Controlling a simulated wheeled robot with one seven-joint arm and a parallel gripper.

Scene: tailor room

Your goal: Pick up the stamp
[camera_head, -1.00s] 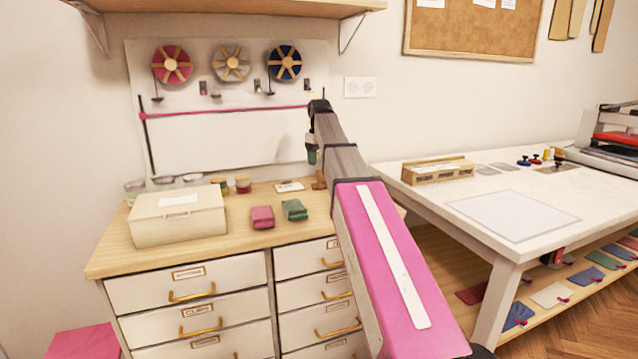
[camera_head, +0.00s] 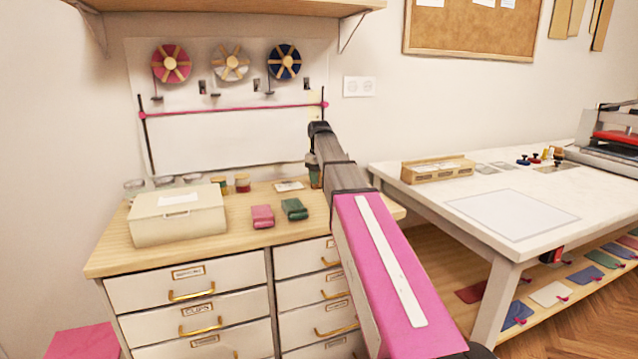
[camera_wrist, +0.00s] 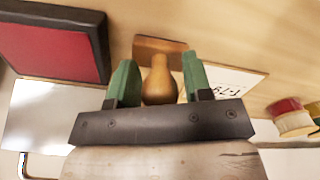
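The stamp (camera_wrist: 160,80) has a rounded wooden handle and a flat brown base, seen in the wrist view. My gripper (camera_wrist: 159,60) has its two green fingers apart, one on each side of the handle, with narrow gaps showing. Whether the fingers are level with the handle in depth is hard to tell. In the head view my gripper (camera_head: 315,182) is low over the back right of the wooden dresser top (camera_head: 150,252). The stamp is hidden behind it there.
A white card (camera_head: 289,187) lies close to the gripper. Green (camera_head: 294,209) and pink (camera_head: 262,216) blocks, a cream box (camera_head: 178,216) and small jars (camera_head: 242,183) share the dresser top. A white worktable (camera_head: 470,190) stands at right, and the wall is close behind.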

